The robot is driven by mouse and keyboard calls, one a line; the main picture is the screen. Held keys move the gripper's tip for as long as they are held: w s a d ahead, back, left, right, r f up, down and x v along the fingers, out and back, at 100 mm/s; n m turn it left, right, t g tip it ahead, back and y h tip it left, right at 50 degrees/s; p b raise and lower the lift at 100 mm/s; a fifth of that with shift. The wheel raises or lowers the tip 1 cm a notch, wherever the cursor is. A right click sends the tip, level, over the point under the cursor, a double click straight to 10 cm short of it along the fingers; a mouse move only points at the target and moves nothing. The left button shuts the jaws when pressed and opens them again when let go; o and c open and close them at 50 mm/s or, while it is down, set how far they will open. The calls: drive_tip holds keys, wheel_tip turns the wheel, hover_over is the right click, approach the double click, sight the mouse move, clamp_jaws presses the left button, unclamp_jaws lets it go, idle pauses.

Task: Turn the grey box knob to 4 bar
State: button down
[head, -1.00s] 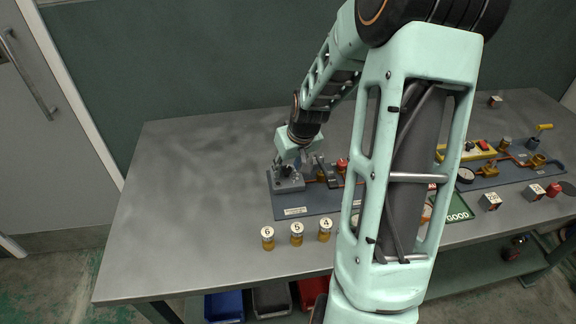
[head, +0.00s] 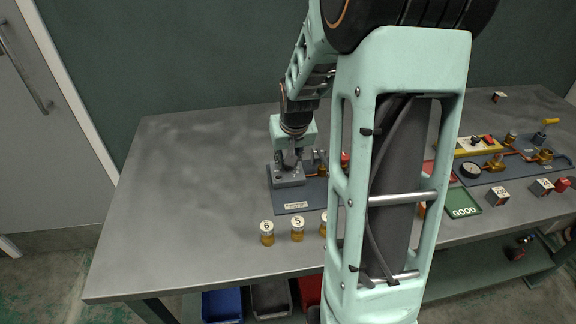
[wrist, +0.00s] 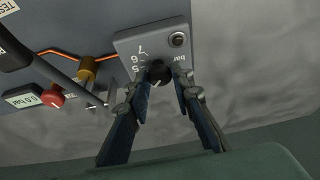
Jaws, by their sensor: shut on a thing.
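The grey box (head: 288,174) stands at the left end of a blue-grey base plate on the table. The wrist view shows its face (wrist: 128,46) with a dial marked 7, 6, 5 and "bar". The dark knob (wrist: 158,72) sits on this face, with a light pointer line on it; the exact setting is hard to read. My gripper (wrist: 162,84) is shut on the knob, one finger on each side. In the head view my gripper (head: 290,158) comes down onto the box from above and hides the knob.
Numbered cylinders, 6 (head: 267,232) and 5 (head: 298,229), stand in front. A green GOOD tray (head: 463,203) lies to the right. The table's left side is clear.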

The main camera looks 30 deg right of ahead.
drive_tip(key=shift+w+a+f+m+h+b, duration=0.1)
drive_tip(key=shift+m+h+b, duration=0.2)
drive_tip(key=shift+m+b, duration=0.5)
drive_tip(key=shift+a+m+h+b, duration=0.1)
drive_tip(key=shift+m+h+b, duration=0.2)
drive_tip(key=shift+m+b, duration=0.45)
drive_tip(key=shift+d, duration=0.1)
drive_tip(key=c, duration=1.7)
unclamp_jaws()
drive_tip(key=v, duration=1.2)
drive_tip(key=shift+w, duration=0.15)
